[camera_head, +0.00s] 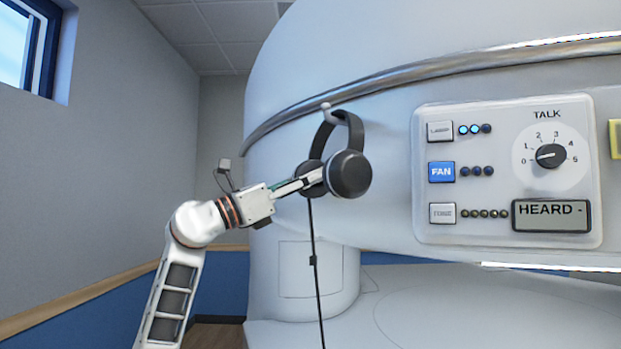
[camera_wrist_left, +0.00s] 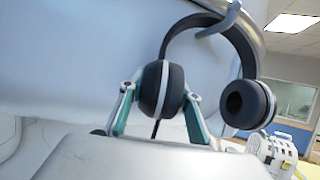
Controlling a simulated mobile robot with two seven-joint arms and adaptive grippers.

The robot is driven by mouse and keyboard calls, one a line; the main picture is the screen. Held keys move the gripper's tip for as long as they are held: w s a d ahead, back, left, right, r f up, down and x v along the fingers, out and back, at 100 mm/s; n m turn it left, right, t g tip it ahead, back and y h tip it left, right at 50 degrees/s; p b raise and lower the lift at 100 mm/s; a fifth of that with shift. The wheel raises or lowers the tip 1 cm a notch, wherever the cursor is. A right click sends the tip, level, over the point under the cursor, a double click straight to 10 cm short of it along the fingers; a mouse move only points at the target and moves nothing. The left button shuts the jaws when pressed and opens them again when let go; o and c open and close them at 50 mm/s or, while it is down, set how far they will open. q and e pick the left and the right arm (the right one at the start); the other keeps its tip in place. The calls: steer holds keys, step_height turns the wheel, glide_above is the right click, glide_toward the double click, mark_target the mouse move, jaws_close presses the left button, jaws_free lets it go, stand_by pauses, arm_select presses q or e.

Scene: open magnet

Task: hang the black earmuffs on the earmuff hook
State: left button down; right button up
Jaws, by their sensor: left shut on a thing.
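The black earmuffs (camera_head: 349,174) are up against the white curved magnet housing, with the headband at the top and two round cups below. The band also shows in the left wrist view (camera_wrist_left: 243,50). The grey earmuff hook (camera_head: 326,110) sticks out below the metal rail. In the left wrist view the hook (camera_wrist_left: 222,22) crosses the top of the band; I cannot tell whether it bears the weight. My left gripper (camera_head: 314,180) is shut on one cup, with a finger on each side in the left wrist view (camera_wrist_left: 158,100). The other cup hangs free. My right gripper is out of view.
A thin black cable (camera_head: 314,262) hangs down from the earmuffs. A control panel (camera_head: 508,170) with buttons, a dial and a display is at the right. The metal rail (camera_head: 420,75) runs above. A white table (camera_head: 480,305) lies below. Open space is at the left.

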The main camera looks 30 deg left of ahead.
arm_select(q)
steer(key=c, duration=1.4)
jaws_free()
steer(key=s+a, duration=0.3)
steer(key=s, duration=0.1)
steer(key=s+a+f, duration=0.1)
steer(key=s+a, duration=0.2)
steer(key=s, duration=0.2)
steer(key=s+a+f, duration=0.1)
steer(key=s+a, duration=0.2)
steer(key=s, duration=0.1)
steer(key=shift+s+a, duration=0.15)
steer(key=shift+s, duration=0.25)
